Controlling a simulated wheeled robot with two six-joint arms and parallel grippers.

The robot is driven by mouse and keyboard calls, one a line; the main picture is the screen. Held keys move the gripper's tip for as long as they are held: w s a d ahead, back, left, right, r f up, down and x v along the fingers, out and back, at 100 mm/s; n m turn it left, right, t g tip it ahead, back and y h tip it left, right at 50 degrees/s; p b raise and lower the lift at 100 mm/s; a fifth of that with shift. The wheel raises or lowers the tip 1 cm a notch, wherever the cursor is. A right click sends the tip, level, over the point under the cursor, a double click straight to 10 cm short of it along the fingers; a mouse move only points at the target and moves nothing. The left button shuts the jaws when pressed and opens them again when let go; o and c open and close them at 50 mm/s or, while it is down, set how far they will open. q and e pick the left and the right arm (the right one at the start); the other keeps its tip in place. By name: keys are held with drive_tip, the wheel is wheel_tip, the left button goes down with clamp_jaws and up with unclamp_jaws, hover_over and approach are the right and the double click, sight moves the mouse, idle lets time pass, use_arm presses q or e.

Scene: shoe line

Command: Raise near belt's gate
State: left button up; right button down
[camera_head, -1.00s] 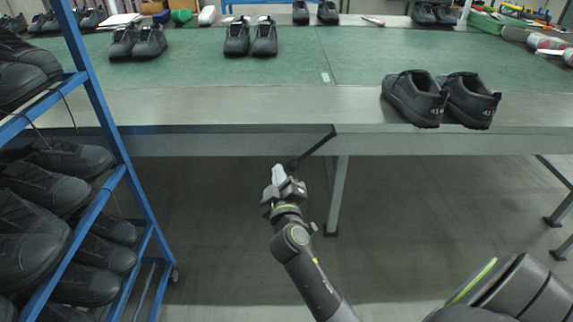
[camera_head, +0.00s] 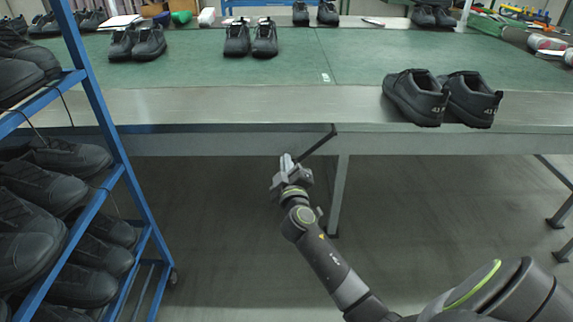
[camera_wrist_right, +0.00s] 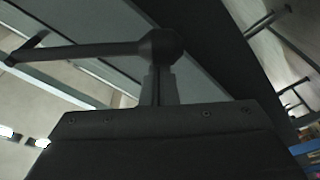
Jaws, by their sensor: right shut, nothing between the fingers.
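The near belt's gate shows as a thin dark bar (camera_head: 319,143) at the front edge of the near belt (camera_head: 220,108). It slants down and left from the edge. In the right wrist view the bar (camera_wrist_right: 85,51) ends in a dark round knob (camera_wrist_right: 160,45). My right gripper (camera_head: 287,161) is below the belt edge, at the bar's lower end. Its fingers (camera_wrist_right: 160,85) are shut and empty, right below the knob in the wrist view; I cannot tell if they touch it. In the head view my gripper covers the bar's tip. My left gripper is not in view.
A blue rack (camera_head: 105,110) with several black shoes stands at the left. A pair of black shoes (camera_head: 415,97) sits on the belt's near edge at the right. A table leg (camera_head: 338,195) stands right of my gripper. The floor under the belt is clear.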

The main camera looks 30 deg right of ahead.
idle(0.3)
